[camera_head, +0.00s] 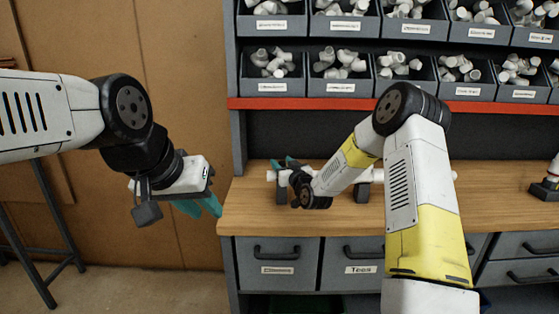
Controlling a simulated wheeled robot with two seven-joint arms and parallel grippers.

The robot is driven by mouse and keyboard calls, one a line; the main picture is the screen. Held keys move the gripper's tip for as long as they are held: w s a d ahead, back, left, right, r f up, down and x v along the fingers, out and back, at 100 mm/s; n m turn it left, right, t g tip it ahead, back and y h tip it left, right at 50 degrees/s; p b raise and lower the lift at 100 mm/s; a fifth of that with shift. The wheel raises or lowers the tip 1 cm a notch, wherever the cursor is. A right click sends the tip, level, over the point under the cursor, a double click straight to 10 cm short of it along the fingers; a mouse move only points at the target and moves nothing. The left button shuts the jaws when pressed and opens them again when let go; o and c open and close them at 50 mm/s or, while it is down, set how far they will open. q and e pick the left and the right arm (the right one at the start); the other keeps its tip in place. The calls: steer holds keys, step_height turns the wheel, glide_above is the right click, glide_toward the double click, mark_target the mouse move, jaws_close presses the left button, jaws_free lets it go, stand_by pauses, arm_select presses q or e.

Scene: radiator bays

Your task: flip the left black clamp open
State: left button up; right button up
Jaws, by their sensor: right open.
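A white pipe (378,176) lies crosswise on the wooden workbench (250,215), held up by dark supports. The left black clamp (282,190) stands near the pipe's left end, partly hidden by my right gripper. A second dark clamp (362,191) stands further right, partly behind my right arm. My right gripper (284,163) is open, with its teal fingers at the pipe's left end, just above the left clamp; whether it touches the clamp is hidden. My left gripper (197,207) hangs in the air left of the bench, its teal fingers pointing down right; its opening is unclear.
Shelves of grey bins (275,84) with white fittings stand behind the bench above a red rail (300,104). Grey drawers (277,262) are below it. A dark device (546,188) is at the far right. The bench front is clear on the left.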

steer(key=shift+x, duration=1.7)
steer(key=shift+c, duration=0.5)
jaws_close()
